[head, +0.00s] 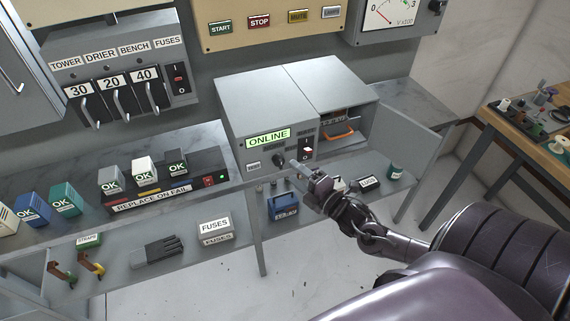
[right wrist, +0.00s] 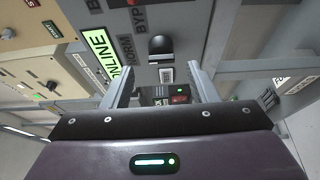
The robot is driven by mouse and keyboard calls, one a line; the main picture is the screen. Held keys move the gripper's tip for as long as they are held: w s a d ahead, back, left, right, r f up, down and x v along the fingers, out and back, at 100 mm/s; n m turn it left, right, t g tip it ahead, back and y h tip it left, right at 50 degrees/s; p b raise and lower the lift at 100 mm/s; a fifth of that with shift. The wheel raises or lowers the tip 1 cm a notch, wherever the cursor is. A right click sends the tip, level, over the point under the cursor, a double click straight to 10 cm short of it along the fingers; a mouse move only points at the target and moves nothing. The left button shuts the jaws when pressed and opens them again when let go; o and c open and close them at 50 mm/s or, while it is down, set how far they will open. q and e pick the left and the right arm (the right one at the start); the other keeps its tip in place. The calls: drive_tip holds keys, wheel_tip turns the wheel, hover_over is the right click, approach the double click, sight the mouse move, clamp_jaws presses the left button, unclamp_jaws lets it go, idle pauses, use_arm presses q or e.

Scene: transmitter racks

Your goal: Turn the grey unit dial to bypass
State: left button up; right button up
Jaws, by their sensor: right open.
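The grey unit (head: 265,110) sits on the shelf, with a lit green ONLINE display (head: 268,137) on its front. Its black dial (head: 279,159) is below the display. In the right wrist view the dial (right wrist: 162,45) lies ahead between my finger lines, beside NORM and BYP lettering; I cannot tell which its pointer marks. My right gripper (head: 298,170) is just in front of the unit's face, right of the dial in the head view. In the right wrist view its two fingers (right wrist: 161,72) are apart with nothing between them. My left gripper is not in view.
A red-and-black rocker switch (head: 306,150) is close right of the dial. An open bay with an orange handle (head: 340,131) and an open door (head: 395,140) stand further right. A lower shelf holds a blue case (head: 284,206) beneath the unit.

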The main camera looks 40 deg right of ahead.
sight(282, 163)
drive_tip(key=w, duration=0.4)
drive_tip(key=shift+a, duration=0.25)
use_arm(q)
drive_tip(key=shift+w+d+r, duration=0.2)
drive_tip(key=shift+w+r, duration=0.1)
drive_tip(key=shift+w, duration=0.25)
use_arm(e)
drive_tip(key=shift+w+a, duration=0.1)
drive_tip(key=shift+w, duration=0.5)
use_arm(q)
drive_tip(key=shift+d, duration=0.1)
use_arm(e)
drive_tip(key=shift+c, duration=0.4)
drive_tip(key=c, duration=0.9)
